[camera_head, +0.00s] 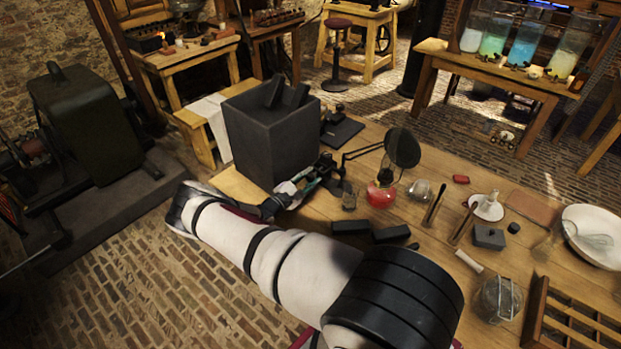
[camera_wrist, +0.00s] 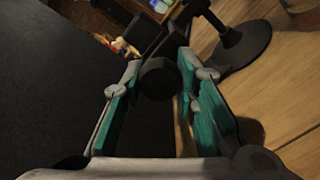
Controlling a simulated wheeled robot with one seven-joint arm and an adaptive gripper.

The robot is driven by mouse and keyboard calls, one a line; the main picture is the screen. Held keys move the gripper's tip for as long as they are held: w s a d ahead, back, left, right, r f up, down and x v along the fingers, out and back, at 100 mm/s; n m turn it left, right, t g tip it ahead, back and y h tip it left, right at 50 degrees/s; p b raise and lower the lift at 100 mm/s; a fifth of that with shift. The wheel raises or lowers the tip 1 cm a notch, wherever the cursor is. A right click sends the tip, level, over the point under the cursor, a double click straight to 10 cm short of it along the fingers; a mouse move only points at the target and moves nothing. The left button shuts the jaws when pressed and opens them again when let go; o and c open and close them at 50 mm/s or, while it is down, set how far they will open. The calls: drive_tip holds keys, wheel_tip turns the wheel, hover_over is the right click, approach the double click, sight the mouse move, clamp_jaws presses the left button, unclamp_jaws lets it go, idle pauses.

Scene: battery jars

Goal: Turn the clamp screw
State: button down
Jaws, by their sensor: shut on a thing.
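The clamp screw shows in the wrist view as a dark round knob (camera_wrist: 158,78) between my gripper's teal-padded fingers. My gripper (camera_wrist: 158,66) is shut on it, with one finger on each side. In the head view my gripper (camera_head: 318,174) is low over the table, close to the right side of a big dark box (camera_head: 262,140). The screw and the clamp's dark parts are small and blend together there, so I cannot tell how far the screw is turned.
A white bowl (camera_head: 597,236) and wooden rack (camera_head: 575,318) lie farther right. The box closely borders my gripper.

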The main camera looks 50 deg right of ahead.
drive_tip(key=shift+f, duration=0.1)
idle(0.3)
drive_tip(key=c, duration=1.2)
unclamp_jaws()
drive_tip(key=a, duration=0.8)
drive_tip(key=s+a, duration=0.1)
drive_tip(key=a, duration=0.3)
